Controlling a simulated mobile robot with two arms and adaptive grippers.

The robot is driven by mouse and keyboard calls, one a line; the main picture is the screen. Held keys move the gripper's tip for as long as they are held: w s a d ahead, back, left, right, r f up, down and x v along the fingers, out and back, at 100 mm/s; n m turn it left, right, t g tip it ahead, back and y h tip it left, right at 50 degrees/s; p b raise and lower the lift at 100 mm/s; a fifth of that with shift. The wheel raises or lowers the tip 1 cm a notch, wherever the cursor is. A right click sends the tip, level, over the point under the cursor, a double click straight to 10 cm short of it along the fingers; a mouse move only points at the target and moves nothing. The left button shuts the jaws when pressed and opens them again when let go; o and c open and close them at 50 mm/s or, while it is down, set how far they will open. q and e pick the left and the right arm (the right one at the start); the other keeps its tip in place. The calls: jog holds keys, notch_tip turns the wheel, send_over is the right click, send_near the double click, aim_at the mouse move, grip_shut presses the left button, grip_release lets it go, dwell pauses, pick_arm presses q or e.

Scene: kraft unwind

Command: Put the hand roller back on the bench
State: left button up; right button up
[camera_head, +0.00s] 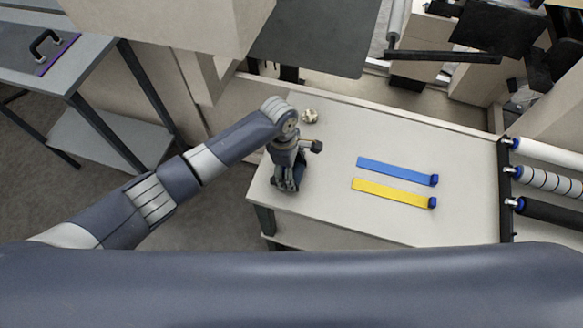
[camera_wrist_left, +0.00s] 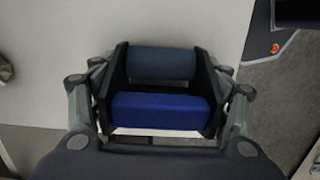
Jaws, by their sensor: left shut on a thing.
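My left gripper (camera_head: 288,184) points down over the left end of the pale bench (camera_head: 330,215). In the left wrist view its fingers are shut on the hand roller (camera_wrist_left: 160,108), one at each side. In the head view the gripper mostly hides the hand roller. I cannot tell whether it touches the bench top. My right gripper is not in view.
A blue strip (camera_head: 392,170) and a yellow strip (camera_head: 390,191) lie mid-bench. A small pale object (camera_head: 310,116) sits behind my gripper. A rack with several rollers (camera_head: 545,182) stands at the right end. A grey table (camera_head: 45,55) with a black-handled item stands at far left.

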pick_arm(q)
jog(key=shift+s+f, duration=0.1)
jog(key=shift+f, duration=0.25)
jog(key=shift+s+f, duration=0.1)
jog(key=shift+f, duration=0.1)
jog(key=shift+c, duration=0.5)
jog(key=o, duration=1.3)
jog(key=shift+f, duration=0.15)
jog(key=shift+w, duration=0.2)
jog(key=shift+r, duration=0.6)
jog(key=r, duration=0.4)
jog(key=a+r, duration=0.1)
jog(key=r, duration=0.3)
jog(key=r+b, duration=0.1)
jog(key=r, duration=0.3)
jog(key=shift+w+a+r, duration=0.1)
jog(key=shift+w+a, duration=0.05)
jog(key=shift+w, duration=0.05)
